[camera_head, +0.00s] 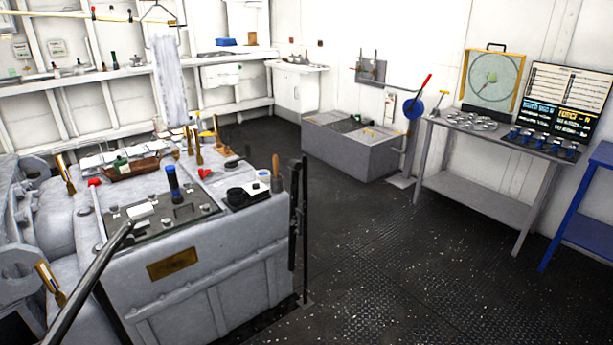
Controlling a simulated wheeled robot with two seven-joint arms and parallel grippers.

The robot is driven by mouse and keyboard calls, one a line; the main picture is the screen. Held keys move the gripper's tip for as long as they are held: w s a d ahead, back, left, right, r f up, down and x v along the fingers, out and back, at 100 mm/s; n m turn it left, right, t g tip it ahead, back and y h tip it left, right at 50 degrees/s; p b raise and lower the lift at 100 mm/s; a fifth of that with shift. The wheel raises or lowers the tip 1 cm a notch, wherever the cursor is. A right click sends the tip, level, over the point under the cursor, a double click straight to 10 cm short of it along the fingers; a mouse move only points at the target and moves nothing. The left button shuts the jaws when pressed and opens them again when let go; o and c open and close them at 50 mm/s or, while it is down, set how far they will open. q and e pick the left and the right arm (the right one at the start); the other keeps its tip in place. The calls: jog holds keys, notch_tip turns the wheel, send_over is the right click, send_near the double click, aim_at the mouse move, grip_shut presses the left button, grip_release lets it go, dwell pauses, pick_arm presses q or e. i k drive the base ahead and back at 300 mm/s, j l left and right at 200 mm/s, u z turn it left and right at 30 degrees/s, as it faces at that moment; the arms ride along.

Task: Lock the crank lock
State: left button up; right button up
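A blue disc with a red-handled lever (412,107) stands on a grey post near the back wall, right of centre. The red handle points up and to the right. It looks like a crank, but I cannot tell for sure that it is the crank lock, or whether it is locked. No other part is clearly a crank lock at this size. Neither of my grippers shows in the head view.
A large grey console (210,265) with levers and knobs fills the left foreground. A low grey box (350,150) stands near the back. A grey table (480,195) with instruments and a blue stand (585,215) are at right. The dark deck (400,260) between them is clear.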

aim_at(201, 170)
jog(key=i+u, duration=0.65)
jog(key=u, duration=0.55)
jog(key=i+l+u, duration=0.1)
jog(key=u, duration=0.25)
jog(key=l+u, duration=0.15)
jog(key=u, duration=0.2)
jog(key=i+l+u, duration=0.2)
jog(key=l, duration=0.2)
jog(key=i+l+u, duration=0.2)
jog(key=l, duration=0.15)
jog(key=l+u, duration=0.15)
jog(key=l, duration=0.25)
jog(key=l+u, duration=0.2)
jog(key=l, duration=0.25)
jog(key=i+l, duration=0.1)
jog(key=l, duration=0.45)
jog(key=i+l, duration=0.1)
jog(key=l, duration=0.45)
jog(key=i, duration=0.45)
